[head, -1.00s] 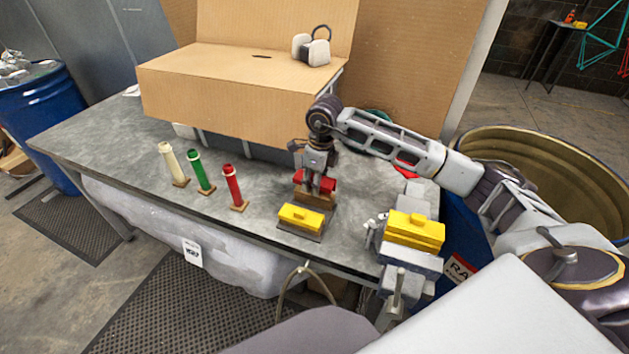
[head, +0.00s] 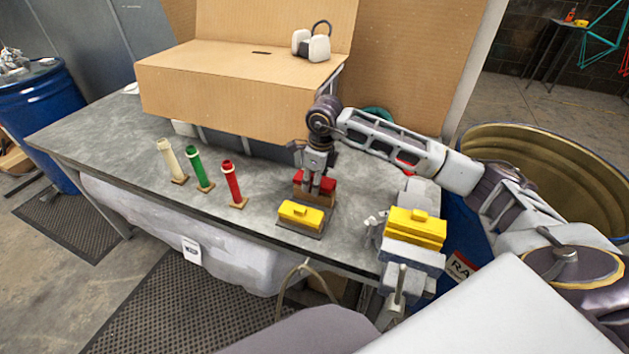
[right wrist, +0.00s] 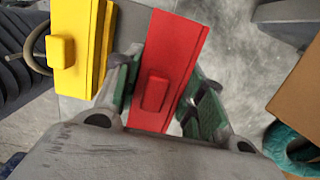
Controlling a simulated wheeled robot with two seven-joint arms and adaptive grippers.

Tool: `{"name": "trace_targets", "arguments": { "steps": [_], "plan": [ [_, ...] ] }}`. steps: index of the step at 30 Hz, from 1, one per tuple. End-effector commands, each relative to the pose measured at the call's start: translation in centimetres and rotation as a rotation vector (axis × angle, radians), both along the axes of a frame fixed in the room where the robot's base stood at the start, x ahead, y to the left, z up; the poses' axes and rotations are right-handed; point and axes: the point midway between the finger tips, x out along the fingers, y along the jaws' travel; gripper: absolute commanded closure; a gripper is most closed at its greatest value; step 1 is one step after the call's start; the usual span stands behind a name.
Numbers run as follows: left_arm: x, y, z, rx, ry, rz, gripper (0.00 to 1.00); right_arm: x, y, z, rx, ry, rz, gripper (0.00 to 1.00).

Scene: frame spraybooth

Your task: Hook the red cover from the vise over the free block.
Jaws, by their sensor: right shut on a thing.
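The red cover (head: 328,184) is a flat red piece with a small raised knob. My right gripper (head: 317,187) is shut on it from above. In the right wrist view the red cover (right wrist: 176,50) lies between the two green-padded fingers, with its knob in the middle. A brown block (head: 313,199) shows right below the cover; I cannot tell whether they touch. A yellow cover (head: 300,214) sits on the stand just in front of it. The vise (head: 412,258) at the table's right end carries another yellow piece (head: 415,226). My left gripper is out of view.
White, green (head: 198,168) and red (head: 232,184) posts stand to the left on the grey table (head: 110,150). A large cardboard box (head: 235,95) stands behind. A brass-coloured drum (head: 560,160) is at the right. The table's left part is clear.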

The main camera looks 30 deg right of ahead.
Motion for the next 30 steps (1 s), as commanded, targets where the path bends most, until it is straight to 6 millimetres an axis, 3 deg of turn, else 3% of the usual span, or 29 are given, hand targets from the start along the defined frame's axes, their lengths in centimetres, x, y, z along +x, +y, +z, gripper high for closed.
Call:
{"name": "trace_targets", "arguments": {
  "steps": [30],
  "plan": [
    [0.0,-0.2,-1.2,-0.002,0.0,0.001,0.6,0.0,0.0,-1.6,0.0,0.0,0.0,0.84]
  ]
}}
